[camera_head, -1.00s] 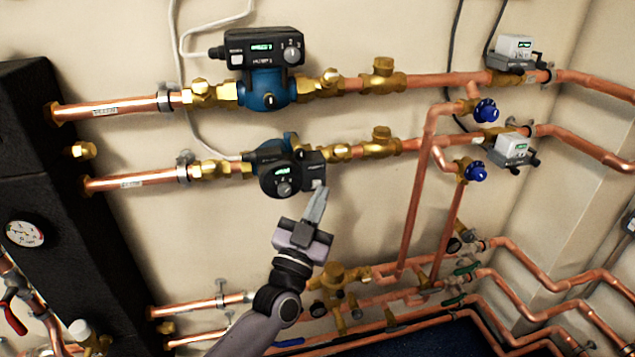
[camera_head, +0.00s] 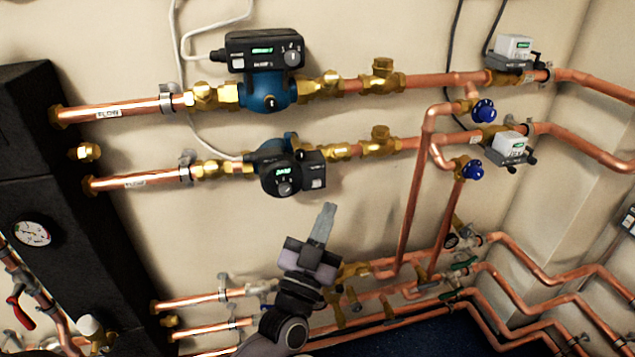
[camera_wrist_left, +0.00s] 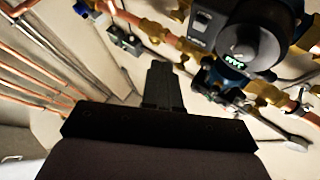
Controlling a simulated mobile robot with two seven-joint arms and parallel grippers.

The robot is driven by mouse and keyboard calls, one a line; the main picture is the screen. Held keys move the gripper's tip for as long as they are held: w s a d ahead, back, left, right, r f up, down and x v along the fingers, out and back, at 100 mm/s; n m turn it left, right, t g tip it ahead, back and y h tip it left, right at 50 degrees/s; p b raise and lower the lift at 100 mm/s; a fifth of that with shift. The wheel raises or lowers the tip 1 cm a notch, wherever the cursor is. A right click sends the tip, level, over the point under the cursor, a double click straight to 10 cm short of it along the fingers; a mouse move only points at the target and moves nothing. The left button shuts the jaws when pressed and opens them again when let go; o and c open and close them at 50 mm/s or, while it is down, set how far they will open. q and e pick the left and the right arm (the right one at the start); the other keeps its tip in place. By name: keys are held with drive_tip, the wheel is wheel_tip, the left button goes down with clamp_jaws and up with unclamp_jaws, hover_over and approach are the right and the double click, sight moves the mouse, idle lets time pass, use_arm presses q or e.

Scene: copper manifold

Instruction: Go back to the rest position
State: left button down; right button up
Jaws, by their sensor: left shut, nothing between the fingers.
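My left gripper (camera_head: 326,222) is in the lower middle of the head view, with its fingers shut and pointing up. It holds nothing. It is below and to the right of the lower pump (camera_head: 283,172), apart from it, in front of the bare wall. In the left wrist view the dark fingers (camera_wrist_left: 160,85) are together, and the lower pump's round dial (camera_wrist_left: 240,50) shows at upper right. My right gripper is in neither view.
An upper pump (camera_head: 265,75) sits on the top copper pipe. Blue knobs (camera_head: 483,110) and grey actuators (camera_head: 510,148) are at right. Lower pipes and valves (camera_head: 350,275) run behind my arm. A black cabinet with a gauge (camera_head: 33,234) is at left.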

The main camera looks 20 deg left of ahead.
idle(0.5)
use_arm(q)
drive_tip(key=s+a+f+g, duration=0.2)
drive_tip(key=s+f+g, duration=0.4)
drive_tip(key=s+f, duration=0.5)
drive_tip(key=s+a+f+n+g, duration=0.1)
drive_tip(key=s+a+f+g, duration=0.2)
drive_tip(key=s+f+g, duration=0.4)
drive_tip(key=s+f, duration=0.4)
drive_tip(key=f, duration=0.3)
drive_tip(key=shift+s+f+h, duration=0.15)
drive_tip(key=shift+f+h, duration=0.15)
drive_tip(key=shift+f, duration=0.05)
idle(1.3)
